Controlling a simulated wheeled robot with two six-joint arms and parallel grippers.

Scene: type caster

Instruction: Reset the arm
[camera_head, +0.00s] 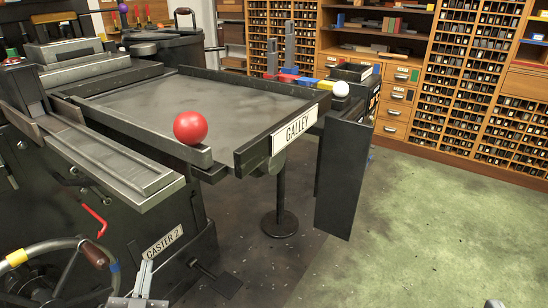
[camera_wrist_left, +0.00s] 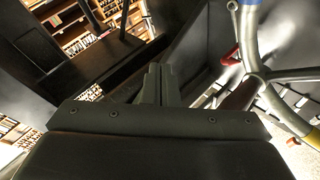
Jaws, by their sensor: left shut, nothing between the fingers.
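My left gripper (camera_head: 146,274) is at the bottom of the head view, pointing up in front of the dark caster machine. Its two fingers are together with nothing between them. In the left wrist view the fingers (camera_wrist_left: 158,85) also stand side by side, shut and empty. A small grey tip (camera_head: 495,303) at the bottom right edge of the head view looks like part of my right gripper. Too little of it shows to tell its state.
The galley tray (camera_head: 190,98) holds a red ball knob (camera_head: 190,127) at its near edge. A spoked handwheel (camera_head: 55,275) and a red lever (camera_head: 95,220) are left of my left gripper. Type cabinets (camera_head: 490,80) line the back. Green floor (camera_head: 420,220) at right is open.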

